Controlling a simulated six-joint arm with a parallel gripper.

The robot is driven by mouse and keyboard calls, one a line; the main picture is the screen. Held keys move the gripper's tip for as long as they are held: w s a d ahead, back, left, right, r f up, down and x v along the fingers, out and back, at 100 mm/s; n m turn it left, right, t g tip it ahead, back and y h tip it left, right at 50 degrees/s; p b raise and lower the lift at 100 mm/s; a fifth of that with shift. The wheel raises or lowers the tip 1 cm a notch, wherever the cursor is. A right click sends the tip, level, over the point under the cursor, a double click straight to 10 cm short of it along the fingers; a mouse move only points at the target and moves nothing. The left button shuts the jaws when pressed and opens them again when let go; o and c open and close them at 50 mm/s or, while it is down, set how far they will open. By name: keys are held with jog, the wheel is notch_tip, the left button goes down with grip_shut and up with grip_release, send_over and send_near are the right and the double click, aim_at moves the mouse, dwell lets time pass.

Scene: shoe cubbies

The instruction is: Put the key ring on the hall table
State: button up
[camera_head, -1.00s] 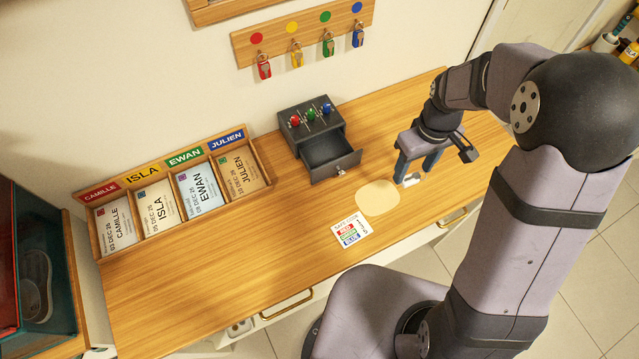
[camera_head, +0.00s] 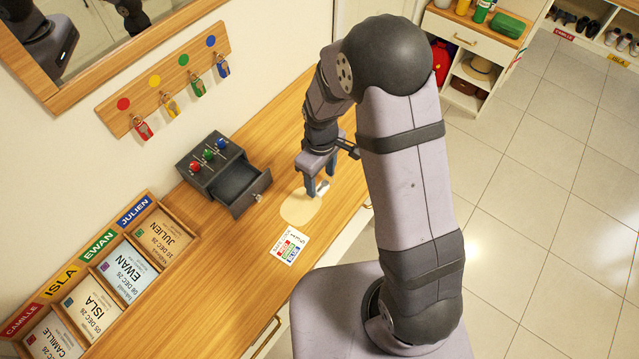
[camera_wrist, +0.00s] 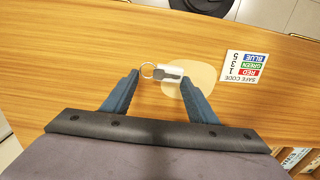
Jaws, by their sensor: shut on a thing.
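The key ring (camera_wrist: 168,74), a thin metal loop with a small white and grey tag, is between my fingertips in the wrist view. My gripper (camera_wrist: 160,76) is shut on it. In the head view my gripper (camera_head: 318,188) points down over the wooden hall table (camera_head: 205,290), and the key ring (camera_head: 323,187) shows as a pale bit at the fingertips. It is at the edge of a pale round patch (camera_head: 298,209) on the table top. I cannot tell whether the key ring touches the table.
A dark box (camera_head: 222,172) with coloured knobs and an open drawer stands left of my gripper. A safe code card (camera_head: 289,246) lies in front of the patch. A named card rack (camera_head: 110,270) stands at left. Keys hang on a wall rack (camera_head: 165,85). Bare table lies between.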

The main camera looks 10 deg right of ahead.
aim_at(321, 187)
jog(key=shift+f+p, duration=0.55)
jog(key=shift+f, duration=1.55)
jog(key=shift+f, duration=0.15)
jog(key=o, duration=1)
notch_tip(321, 187, up, 11)
jog(key=b, duration=0.3)
jog(key=shift+s+r, duration=0.1)
jog(key=shift+r, duration=0.65)
